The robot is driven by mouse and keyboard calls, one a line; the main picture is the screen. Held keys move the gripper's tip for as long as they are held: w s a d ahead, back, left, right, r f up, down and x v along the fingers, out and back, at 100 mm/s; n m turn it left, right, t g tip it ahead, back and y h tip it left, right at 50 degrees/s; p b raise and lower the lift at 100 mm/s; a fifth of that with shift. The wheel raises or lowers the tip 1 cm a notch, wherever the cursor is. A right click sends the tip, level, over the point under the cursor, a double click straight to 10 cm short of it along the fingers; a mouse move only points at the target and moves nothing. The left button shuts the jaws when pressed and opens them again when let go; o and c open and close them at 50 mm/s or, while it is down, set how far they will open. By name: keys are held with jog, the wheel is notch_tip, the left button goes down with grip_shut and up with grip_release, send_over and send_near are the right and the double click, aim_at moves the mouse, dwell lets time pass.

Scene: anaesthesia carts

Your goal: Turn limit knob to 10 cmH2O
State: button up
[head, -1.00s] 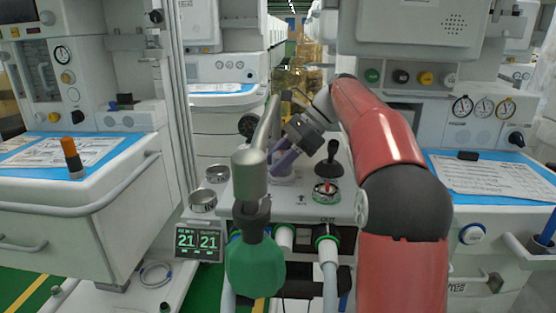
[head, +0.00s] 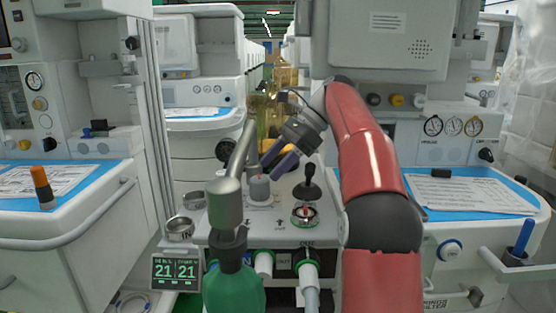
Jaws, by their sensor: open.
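A grey upright knob (head: 260,190) stands on the light top panel of the middle cart; I take it as the limit knob. Its scale and setting are too small to read. My gripper (head: 272,166) is open, tilted down to the left, with its purple fingers just above and right of the grey knob. The fingertips look close to the knob's top; I cannot tell whether they touch. Right of the knob is a black ball-topped lever (head: 308,189), with a red-and-green dial (head: 305,214) at its front.
A metal pipe (head: 225,201) with a green bag (head: 234,288) stands in front of the panel's left side. A small display (head: 176,270) reads 21 and 21. Hoses run from the front ports. Carts with blue tops stand left (head: 75,190) and right (head: 510,205).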

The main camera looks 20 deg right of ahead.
aim_at(262, 178)
jog(key=shift+d+r, duration=0.4)
jog(key=shift+d, duration=0.1)
jog(key=shift+s+a+r+m, duration=0.15)
jog(key=shift+a+m, duration=0.05)
jog(key=shift+m, duration=0.1)
jog(key=a+f+m+t+h, duration=0.1)
jog(key=m+h, duration=0.1)
jog(key=a+f+m+t+h, duration=0.1)
jog(key=f+m+h, duration=0.1)
jog(key=m, duration=0.1)
jog(key=a+f+m+t+h, duration=0.1)
jog(key=a+m, duration=0.1)
jog(key=m, duration=0.1)
jog(key=shift+s+f+h, duration=0.1)
jog(key=shift+f+h, duration=0.2)
jog(key=shift+h, duration=0.1)
jog(key=c, duration=1)
